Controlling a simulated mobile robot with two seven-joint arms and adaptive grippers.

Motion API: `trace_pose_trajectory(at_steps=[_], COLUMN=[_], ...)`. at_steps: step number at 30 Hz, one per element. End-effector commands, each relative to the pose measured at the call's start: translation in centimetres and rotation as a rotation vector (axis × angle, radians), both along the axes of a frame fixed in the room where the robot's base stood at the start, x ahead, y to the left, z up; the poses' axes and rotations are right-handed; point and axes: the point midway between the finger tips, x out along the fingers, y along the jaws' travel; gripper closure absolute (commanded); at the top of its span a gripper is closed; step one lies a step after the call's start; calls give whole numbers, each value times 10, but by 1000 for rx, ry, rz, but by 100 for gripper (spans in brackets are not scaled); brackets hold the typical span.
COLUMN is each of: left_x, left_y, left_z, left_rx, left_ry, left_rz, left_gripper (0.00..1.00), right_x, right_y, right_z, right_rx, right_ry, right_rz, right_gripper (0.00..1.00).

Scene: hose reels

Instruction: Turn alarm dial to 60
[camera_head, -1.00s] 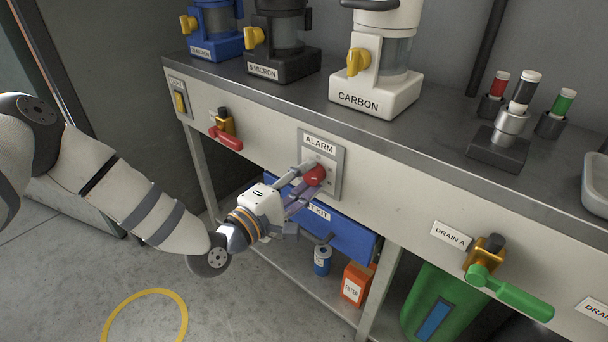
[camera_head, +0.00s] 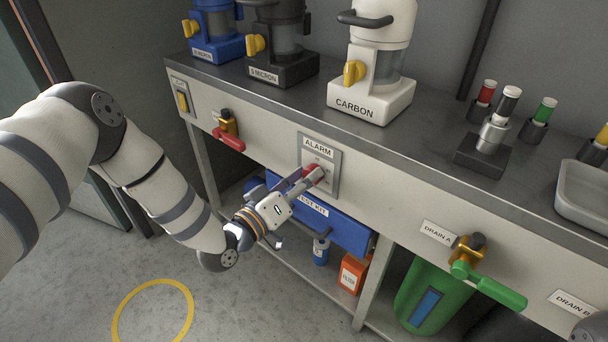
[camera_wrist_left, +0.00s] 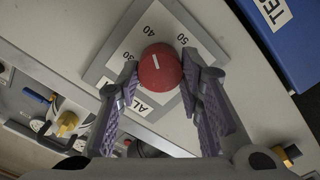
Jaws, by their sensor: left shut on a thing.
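The red alarm dial (camera_head: 316,174) sits on a grey plate labelled ALARM (camera_head: 333,165) on the bench's front panel. My left gripper (camera_head: 308,178) is shut on the dial, which its fingers partly hide in the head view. In the left wrist view the dial (camera_wrist_left: 160,71) lies between the two purple-padded fingers of the left gripper (camera_wrist_left: 160,77). Its white mark points towards the 40 on the plate (camera_wrist_left: 148,32). The numbers 30 and 50 also show; I cannot see a 60. My right gripper is not in view.
A red-handled valve (camera_head: 229,138) is left of the plate, and a green-handled valve (camera_head: 488,285) is right. A blue TEST KIT box (camera_head: 345,232) is under the dial. Filter housings, including CARBON (camera_head: 372,100), stand on the bench top (camera_head: 430,130).

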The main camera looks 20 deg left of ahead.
Motion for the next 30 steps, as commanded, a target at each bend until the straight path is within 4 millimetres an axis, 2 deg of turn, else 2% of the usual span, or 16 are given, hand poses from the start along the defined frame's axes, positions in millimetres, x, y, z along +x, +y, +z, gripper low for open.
trace_pose_trajectory(at_steps=[30], left_x=[0], left_y=[-2], left_z=[4], left_rx=[904], left_ry=[-335], left_rz=[1], left_gripper=[94], right_x=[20], right_y=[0], right_z=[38], right_rx=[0], right_ry=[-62], right_rz=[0], right_gripper=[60])
